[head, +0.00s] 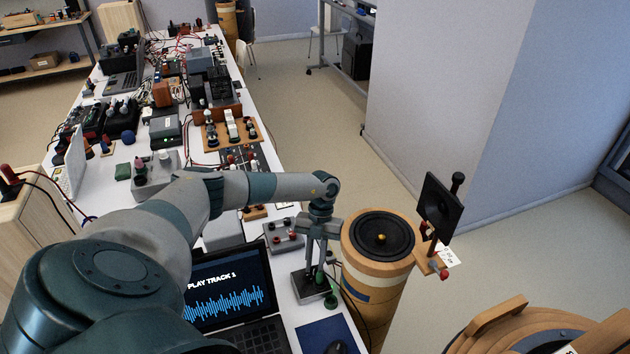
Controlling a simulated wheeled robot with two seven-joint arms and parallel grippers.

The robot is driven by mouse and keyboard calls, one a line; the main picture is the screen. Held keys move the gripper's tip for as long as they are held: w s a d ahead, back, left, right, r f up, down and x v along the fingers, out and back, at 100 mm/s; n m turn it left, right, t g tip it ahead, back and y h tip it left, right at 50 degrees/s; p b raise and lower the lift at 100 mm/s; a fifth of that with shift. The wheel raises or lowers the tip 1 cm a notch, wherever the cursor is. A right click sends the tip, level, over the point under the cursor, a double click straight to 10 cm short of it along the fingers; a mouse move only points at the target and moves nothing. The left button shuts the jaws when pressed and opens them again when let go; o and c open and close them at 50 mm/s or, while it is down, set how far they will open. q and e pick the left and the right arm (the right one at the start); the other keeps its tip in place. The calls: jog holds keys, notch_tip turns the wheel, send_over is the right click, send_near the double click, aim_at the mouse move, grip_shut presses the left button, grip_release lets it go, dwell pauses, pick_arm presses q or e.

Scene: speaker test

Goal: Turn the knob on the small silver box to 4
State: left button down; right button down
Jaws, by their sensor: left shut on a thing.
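My left gripper (316,268) points straight down at the near right end of the white table. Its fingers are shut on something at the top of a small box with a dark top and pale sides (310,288). This is probably the small silver box. The fingers cover the knob, so its pointer and any numbers cannot be read. A green knob-like part (331,300) shows just right of the box. My right gripper is out of view.
A laptop (228,290) reading "PLAY TRACK 1" stands left of the box. A grey box with red knobs (284,236) is behind it. A round speaker on a wooden cylinder (378,234) stands close right. Crowded equipment fills the table (285,212) behind.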

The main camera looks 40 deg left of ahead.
pick_arm(q)
jog(key=shift+r, duration=0.1)
jog(key=c, duration=1.6)
grip_release()
jog(key=shift+w+a+r, duration=0.1)
jog(key=shift+w+r, duration=0.15)
jog(key=shift+r, duration=0.15)
jog(key=b+v, duration=0.6)
jog(key=v, duration=1)
jog(key=shift+r, duration=0.3)
